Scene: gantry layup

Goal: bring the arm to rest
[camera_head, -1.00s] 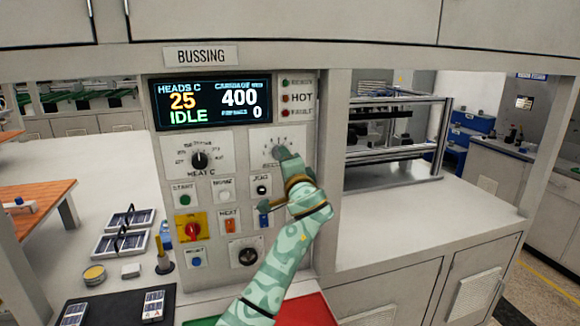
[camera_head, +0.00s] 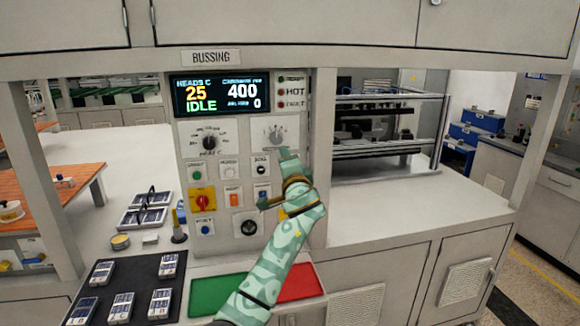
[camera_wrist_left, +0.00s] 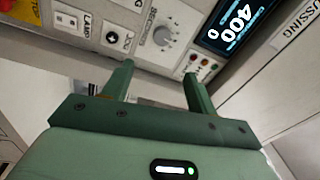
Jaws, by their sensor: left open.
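My left gripper (camera_head: 273,180) is in front of the control panel (camera_head: 227,160) in the head view, with its jaws apart and empty. Its upper finger lies just below the right dial (camera_head: 276,133); its lower finger lies by the lower buttons. In the left wrist view the open gripper (camera_wrist_left: 158,70) has nothing between its fingers, and the dial (camera_wrist_left: 162,36) shows beyond them. Contact with the panel cannot be made out. The display (camera_head: 221,94) reads 25, IDLE, 400 and 0. My right gripper is not in view.
Below the panel are a green pad (camera_head: 208,293) and a red pad (camera_head: 299,281), partly behind my arm. A black tray (camera_head: 142,272) with several cells lies at left. An open white counter (camera_head: 400,208) is at right. A cabinet (camera_head: 300,22) overhangs above.

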